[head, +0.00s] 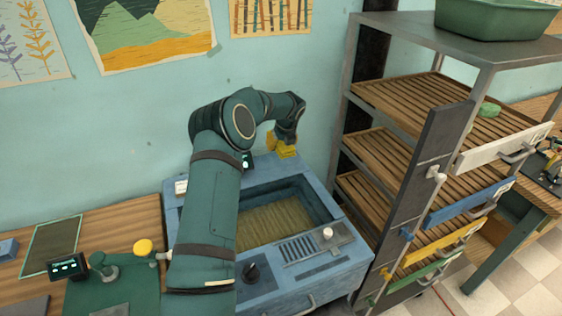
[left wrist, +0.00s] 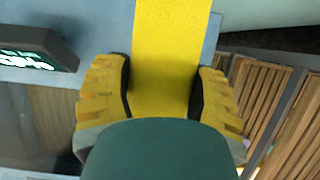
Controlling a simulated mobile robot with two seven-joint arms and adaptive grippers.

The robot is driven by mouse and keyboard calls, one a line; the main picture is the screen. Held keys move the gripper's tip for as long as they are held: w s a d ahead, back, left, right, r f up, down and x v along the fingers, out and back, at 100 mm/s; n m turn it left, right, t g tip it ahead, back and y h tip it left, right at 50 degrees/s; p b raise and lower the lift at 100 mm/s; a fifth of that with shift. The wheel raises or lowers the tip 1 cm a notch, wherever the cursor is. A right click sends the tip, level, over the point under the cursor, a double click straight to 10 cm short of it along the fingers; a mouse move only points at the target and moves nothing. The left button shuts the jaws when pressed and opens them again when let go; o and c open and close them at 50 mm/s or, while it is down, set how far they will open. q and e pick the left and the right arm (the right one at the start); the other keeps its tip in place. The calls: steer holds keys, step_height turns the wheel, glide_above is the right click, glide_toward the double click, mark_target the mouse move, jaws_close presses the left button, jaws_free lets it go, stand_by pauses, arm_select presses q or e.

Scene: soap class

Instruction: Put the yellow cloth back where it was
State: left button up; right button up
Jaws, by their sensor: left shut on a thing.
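The yellow cloth (left wrist: 168,50) runs as a flat strip between the two yellow-padded fingers of my left gripper (left wrist: 163,100) in the left wrist view. The gripper is shut on it. In the head view my left gripper (head: 284,146) is over the back rim of the blue basin unit (head: 345,248), near its right back corner. The cloth's outline there is small and hard to tell from the yellow finger pads. I cannot tell whether the cloth touches the rim. My right gripper is not in view.
A rack with slatted shelves (head: 400,100) stands close on the right, holding a green piece (head: 490,110) and a green tub (head: 497,18) on top. A small display (left wrist: 38,50) is near the gripper. A wooden bench (head: 125,222) is at left.

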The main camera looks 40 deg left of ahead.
mark_target(286, 148)
arm_select(q)
step_height(286, 148, down, 8)
steer(key=shift+f, duration=0.2)
stand_by(0.3)
steer(key=o, duration=1.2)
steer(key=shift+f, duration=0.1)
steer(key=shift+o, duration=0.2)
steer(key=v, duration=1.2)
